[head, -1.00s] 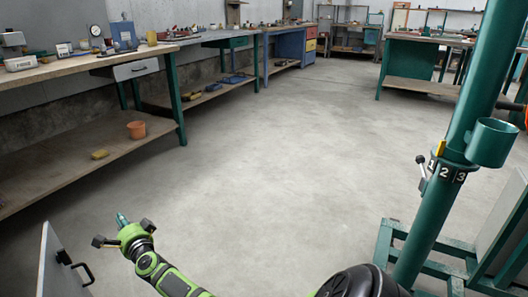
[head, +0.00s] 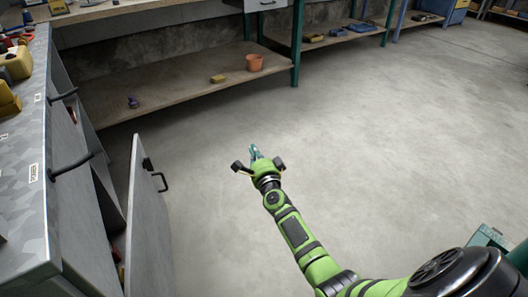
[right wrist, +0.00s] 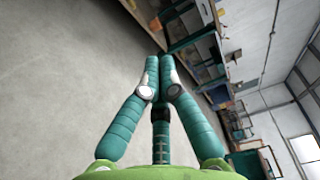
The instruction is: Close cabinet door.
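The grey cabinet door (head: 147,235) stands open at the lower left of the head view, swung out from the grey cabinet (head: 28,215). A black handle (head: 162,181) sits on its right-hand face. Part of the cabinet's inside shows behind the door. My right gripper (head: 254,152) is to the right of the door, over the floor and apart from it. In the right wrist view its teal fingers (right wrist: 159,62) come together at the tips with nothing between them. My left gripper is in neither current view.
The cabinet top carries yellow containers (head: 15,65) at the left. Dark drawer handles (head: 72,165) stick out from its front. A workbench with a low wooden shelf (head: 180,85) runs behind, holding an orange pot (head: 254,63). The concrete floor (head: 400,150) to the right is clear.

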